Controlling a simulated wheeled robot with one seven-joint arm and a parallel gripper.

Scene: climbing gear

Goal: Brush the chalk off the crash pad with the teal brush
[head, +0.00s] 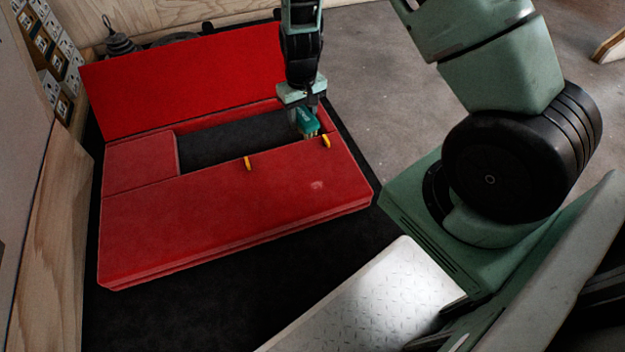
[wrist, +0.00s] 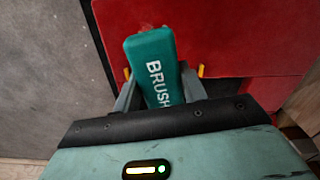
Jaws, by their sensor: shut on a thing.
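The teal brush (head: 307,121), marked "BRUSH", is held in my gripper (head: 303,104), whose fingers are shut on its sides. The wrist view shows the brush (wrist: 152,58) between the two fingers (wrist: 160,92). The red crash pad (head: 220,215) lies on the floor with a raised back panel and a dark recess. The brush is at the right end of this recess; whether it touches the pad I cannot tell. A small pale chalk smudge (head: 317,184) shows on the pad's front right top, nearer the camera than the brush.
Two yellow tabs (head: 247,163) stand along the recess's front edge, one close to the brush. A wooden wall (head: 53,230) is at the left. A dark weight-like object (head: 119,40) stands behind the raised panel. Grey floor (head: 375,90) is open to the right.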

